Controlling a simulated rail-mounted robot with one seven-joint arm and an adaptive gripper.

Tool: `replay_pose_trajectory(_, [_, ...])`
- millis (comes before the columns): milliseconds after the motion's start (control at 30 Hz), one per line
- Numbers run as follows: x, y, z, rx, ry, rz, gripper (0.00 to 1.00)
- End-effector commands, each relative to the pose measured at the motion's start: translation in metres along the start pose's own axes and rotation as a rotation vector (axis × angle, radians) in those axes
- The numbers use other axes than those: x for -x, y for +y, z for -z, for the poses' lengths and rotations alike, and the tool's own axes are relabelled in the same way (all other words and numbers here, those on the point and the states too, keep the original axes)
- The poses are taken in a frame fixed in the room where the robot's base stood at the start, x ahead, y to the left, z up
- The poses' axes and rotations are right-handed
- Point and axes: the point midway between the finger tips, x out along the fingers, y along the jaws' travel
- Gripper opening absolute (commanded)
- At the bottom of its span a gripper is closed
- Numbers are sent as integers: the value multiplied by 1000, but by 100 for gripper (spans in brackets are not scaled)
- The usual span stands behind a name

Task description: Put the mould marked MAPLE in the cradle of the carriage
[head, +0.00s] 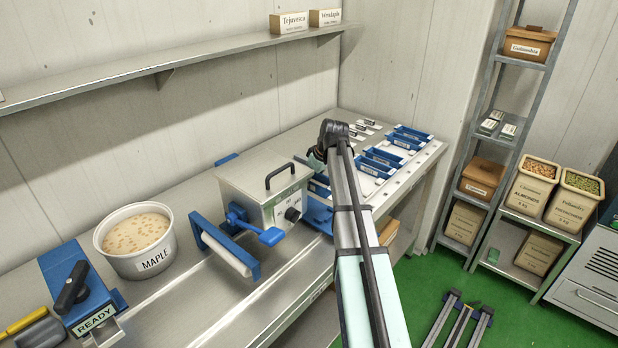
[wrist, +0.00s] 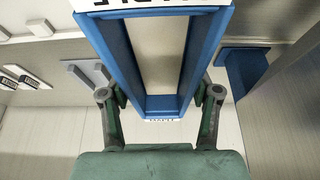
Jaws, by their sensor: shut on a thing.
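In the wrist view my gripper (wrist: 160,94) is shut on a blue trough-shaped mould (wrist: 203,52) with a grey inner floor. The mould lies between the two fingers, and its white end label reads MAPLE, partly cut off at the top edge. In the head view my arm hides most of the gripper and the held mould, beside the steel box. A blue plate (head: 317,214) at the right of the steel box shows partly behind my arm; I cannot tell whether it is the carriage's cradle. A blue part (wrist: 244,68) stands right of the mould in the wrist view.
A steel box (head: 262,187) with a black handle, a blue roller frame (head: 226,246), a MAPLE tub (head: 138,243) and a READY unit (head: 78,290) stand on the bench. Several blue moulds (head: 382,160) lie on a white rack at the right. A shelf (head: 150,77) runs above.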

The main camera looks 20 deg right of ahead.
Motion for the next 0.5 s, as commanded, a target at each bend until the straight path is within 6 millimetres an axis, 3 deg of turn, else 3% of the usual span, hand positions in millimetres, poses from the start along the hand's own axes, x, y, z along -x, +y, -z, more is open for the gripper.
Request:
replay_pose_trajectory(267, [-4,3,1,-18,1,-7,13])
replay_pose_trajectory(500, [-19,2,-6,-17,0,-7,13])
